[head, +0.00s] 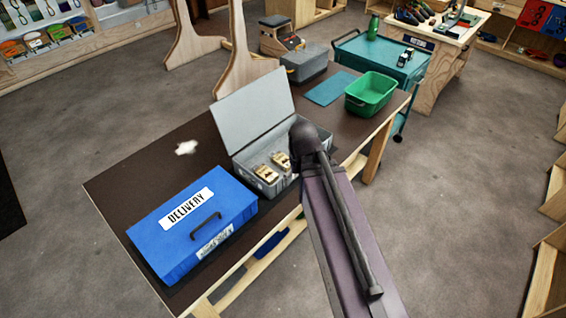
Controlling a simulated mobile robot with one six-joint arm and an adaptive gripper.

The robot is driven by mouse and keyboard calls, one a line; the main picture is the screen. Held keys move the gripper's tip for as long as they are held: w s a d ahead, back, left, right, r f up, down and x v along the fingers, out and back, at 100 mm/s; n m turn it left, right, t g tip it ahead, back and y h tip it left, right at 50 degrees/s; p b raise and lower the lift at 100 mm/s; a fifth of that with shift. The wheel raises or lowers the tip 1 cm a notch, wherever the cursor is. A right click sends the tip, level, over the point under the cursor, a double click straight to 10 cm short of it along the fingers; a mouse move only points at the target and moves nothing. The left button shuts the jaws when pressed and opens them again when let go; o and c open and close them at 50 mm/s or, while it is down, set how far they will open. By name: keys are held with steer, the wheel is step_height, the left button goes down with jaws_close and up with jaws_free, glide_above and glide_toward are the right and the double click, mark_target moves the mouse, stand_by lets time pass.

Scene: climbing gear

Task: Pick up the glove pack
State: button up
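No item is clearly readable as the glove pack. Two small tan-and-yellow items, one at the front (267,174) and one behind it (281,161), sit in an open grey box (243,165) on the dark-topped table (140,165). A small white item (186,147) lies on the bare tabletop left of the box. I cannot tell whether any of these is the glove pack. My arm crosses the lower right and hides the box's right end. My gripper does not show, so its fingers and any contact are hidden.
A closed blue box (192,222) labelled DELIVERY stands at the table's near end. A grey case (304,66), a teal mat (330,88) and an empty-looking green bin (370,94) are at the far end. A teal cart (382,52) stands beyond. Floor at right is clear.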

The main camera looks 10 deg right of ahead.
mark_target(283, 159)
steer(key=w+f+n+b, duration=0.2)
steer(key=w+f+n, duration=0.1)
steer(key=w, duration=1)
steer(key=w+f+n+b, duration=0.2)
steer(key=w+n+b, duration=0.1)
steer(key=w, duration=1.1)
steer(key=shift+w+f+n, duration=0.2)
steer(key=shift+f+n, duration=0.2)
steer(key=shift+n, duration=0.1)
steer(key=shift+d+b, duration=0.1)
steer(key=shift+b, duration=0.25)
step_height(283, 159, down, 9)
steer(key=b, duration=0.8)
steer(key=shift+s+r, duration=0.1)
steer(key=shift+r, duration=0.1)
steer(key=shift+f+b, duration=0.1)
steer(key=shift+b, duration=0.25)
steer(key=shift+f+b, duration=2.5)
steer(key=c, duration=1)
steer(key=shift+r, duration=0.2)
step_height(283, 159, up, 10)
steer(key=p, duration=1)
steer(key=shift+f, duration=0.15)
